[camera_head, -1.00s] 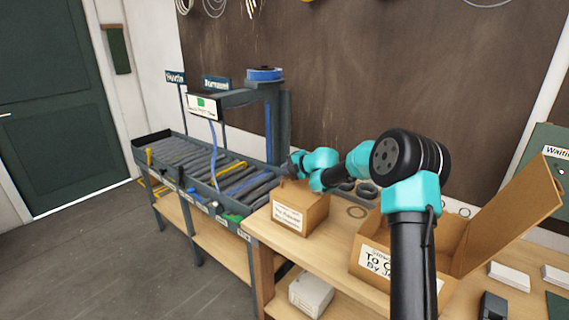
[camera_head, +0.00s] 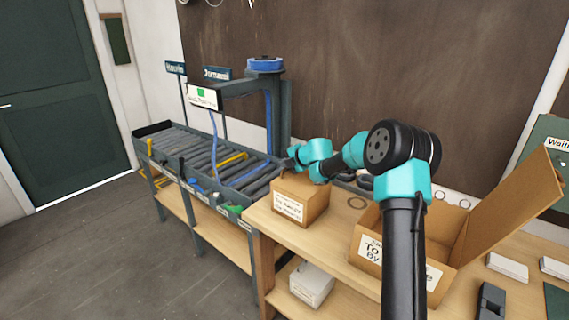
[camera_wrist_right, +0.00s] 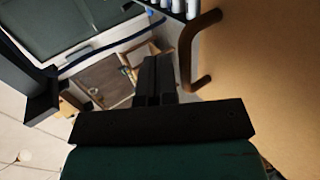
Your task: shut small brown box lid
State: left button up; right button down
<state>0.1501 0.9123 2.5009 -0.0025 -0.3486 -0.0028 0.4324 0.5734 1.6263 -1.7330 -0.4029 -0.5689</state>
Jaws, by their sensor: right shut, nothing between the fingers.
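The small brown box (camera_head: 315,207) stands on the near left corner of the wooden bench, with a white label on its front. Its top looks flat and closed, though my arm covers part of it. My right gripper (camera_head: 287,163) is at the far left edge of the box top, small and partly hidden in the head view. In the right wrist view its fingers (camera_wrist_right: 153,80) are together with nothing between them, and a broad brown cardboard surface (camera_wrist_right: 265,75) fills the right side. I cannot tell whether the fingers touch the box. My left gripper is out of view.
A larger brown box (camera_head: 366,246) with its lid (camera_head: 515,205) raised stands on the bench to the right, partly behind my arm. A roller conveyor (camera_head: 200,163) adjoins the bench on the left. Dark rings lie behind the small box.

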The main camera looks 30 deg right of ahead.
jog(key=shift+r, duration=0.15)
jog(key=shift+r, duration=0.65)
